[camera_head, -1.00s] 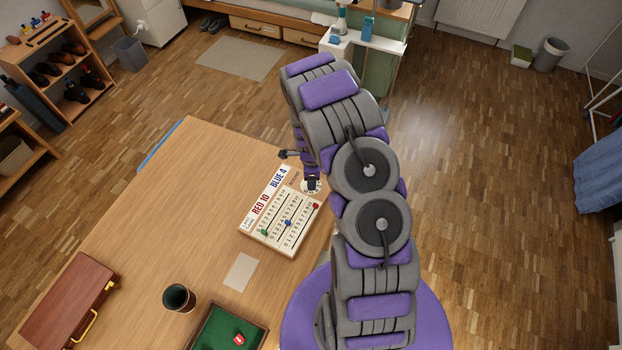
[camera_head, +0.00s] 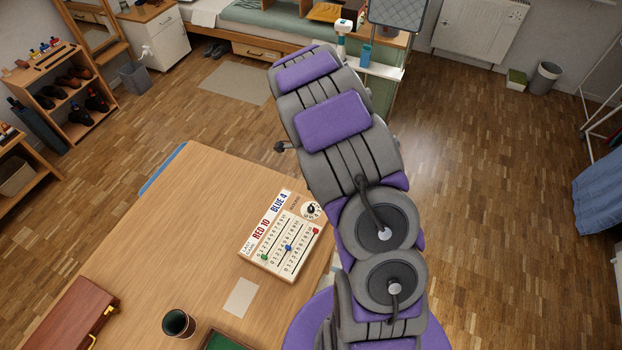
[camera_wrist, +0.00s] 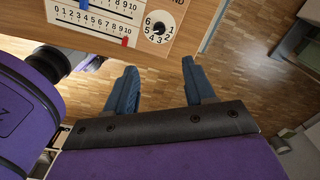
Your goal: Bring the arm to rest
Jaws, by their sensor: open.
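My arm rises through the middle of the head view and hides most of my gripper there. In the wrist view my gripper (camera_wrist: 160,85) shows two blue-grey fingers spread apart, with only wood floor seen between them. It holds nothing. The scoreboard (camera_head: 284,236) lies on the table to the left of my arm, with green, blue and red slider knobs and a round dial (camera_head: 311,210). In the wrist view the board (camera_wrist: 122,18) and its dial (camera_wrist: 159,27) lie beyond the fingertips, apart from them.
The wooden table (camera_head: 190,235) holds a dark cup (camera_head: 178,323), a reddish-brown case (camera_head: 68,318), a pale card (camera_head: 241,297) and a green-lined tray (camera_head: 222,342). A bed (camera_head: 272,40) and a white-topped stand (camera_head: 378,68) are behind. Floor on the right (camera_head: 480,180) is clear.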

